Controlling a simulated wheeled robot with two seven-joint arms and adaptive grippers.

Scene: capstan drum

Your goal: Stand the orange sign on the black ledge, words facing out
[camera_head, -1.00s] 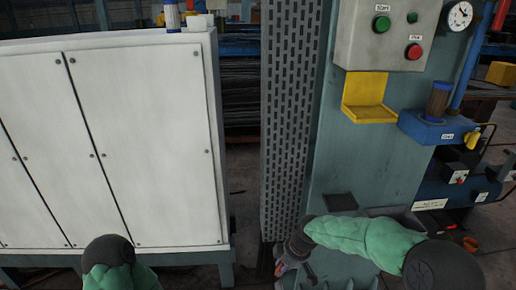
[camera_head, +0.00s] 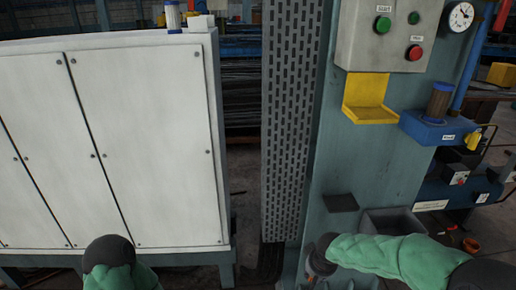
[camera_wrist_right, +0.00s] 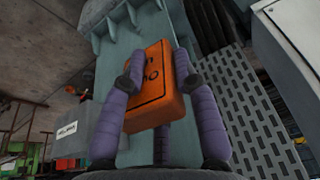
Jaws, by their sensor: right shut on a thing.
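The orange sign (camera_wrist_right: 153,92) is between the purple-grey fingers of my right gripper (camera_wrist_right: 157,62) in the right wrist view. The gripper is shut on it, and dark markings show on its visible face. In the head view my right gripper (camera_head: 318,264) is low at the machine's front, below a small black ledge (camera_head: 341,202) on the teal panel.
A grey open bin (camera_head: 390,221) stands right of the ledge, close to my right arm. Above are a yellow bracket (camera_head: 370,113), a blue shelf (camera_head: 436,128) and a button box (camera_head: 388,35). A perforated column (camera_head: 290,120) and white cabinet (camera_head: 140,140) stand left.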

